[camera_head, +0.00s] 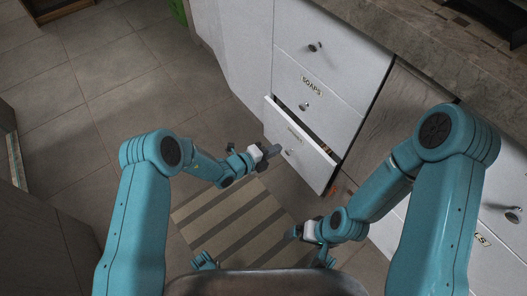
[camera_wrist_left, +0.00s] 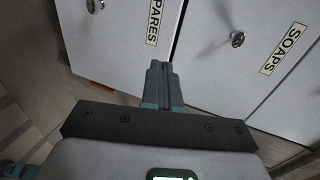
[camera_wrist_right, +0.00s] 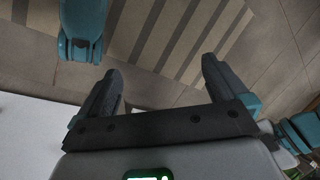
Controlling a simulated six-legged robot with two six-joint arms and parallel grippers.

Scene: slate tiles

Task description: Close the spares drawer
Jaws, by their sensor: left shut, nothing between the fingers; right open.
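The spares drawer (camera_head: 312,158) is the third white front down in the head view. It stands partly out, with a dark gap behind its top edge. Its label (camera_wrist_left: 153,22) shows cut off as "PARES" in the left wrist view, beside a round knob (camera_wrist_left: 93,5). My left gripper (camera_head: 270,154) is shut and empty, in front of this drawer near its knob. Its fingertips (camera_wrist_left: 160,68) point at the front; I cannot tell whether they touch. My right gripper (camera_wrist_right: 163,78) is open and empty, pointing at the floor; it is low and right in the head view (camera_head: 293,233).
The soaps drawer (camera_head: 327,88) above is closed, with its knob (camera_head: 305,106) sticking out. A stone-like counter (camera_head: 440,60) tops the cabinet. A striped mat (camera_head: 230,222) lies on the tiled floor. Open floor (camera_head: 110,90) spreads to the left.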

